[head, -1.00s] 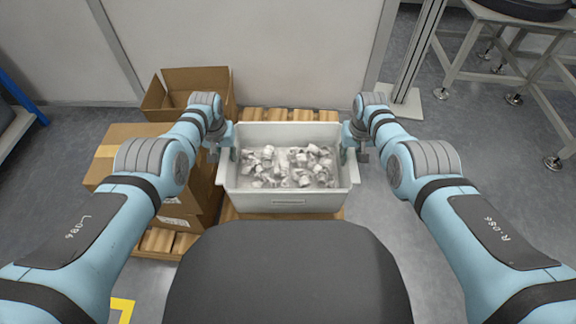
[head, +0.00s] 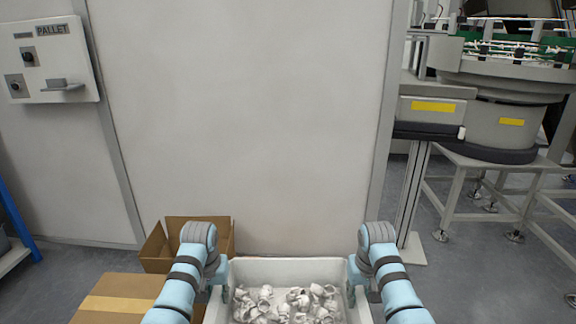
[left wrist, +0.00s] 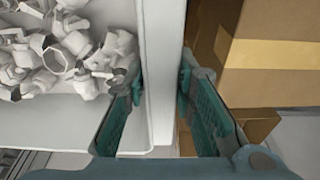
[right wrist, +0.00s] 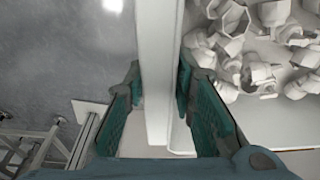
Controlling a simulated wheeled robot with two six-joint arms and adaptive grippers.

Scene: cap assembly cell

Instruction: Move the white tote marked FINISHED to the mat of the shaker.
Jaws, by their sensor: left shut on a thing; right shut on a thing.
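The white tote (head: 288,268) is at the bottom middle of the head view, holding many loose white caps (head: 290,302). Its near side is cut off by the frame, and no FINISHED marking shows. My left gripper (head: 221,287) is shut on the tote's left wall; in the left wrist view its fingers (left wrist: 162,88) stand either side of that wall. My right gripper (head: 355,287) is shut on the right wall, and its fingers (right wrist: 158,88) straddle it in the right wrist view. I cannot make out the shaker's mat in any view.
Cardboard boxes stand left of the tote: an open one (head: 157,250) and a taped one (head: 118,295) nearer. A pale wall panel (head: 240,130) rises behind. Round machinery on a stand (head: 505,130) is at the right, beside a post (head: 409,200). Grey floor lies at right.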

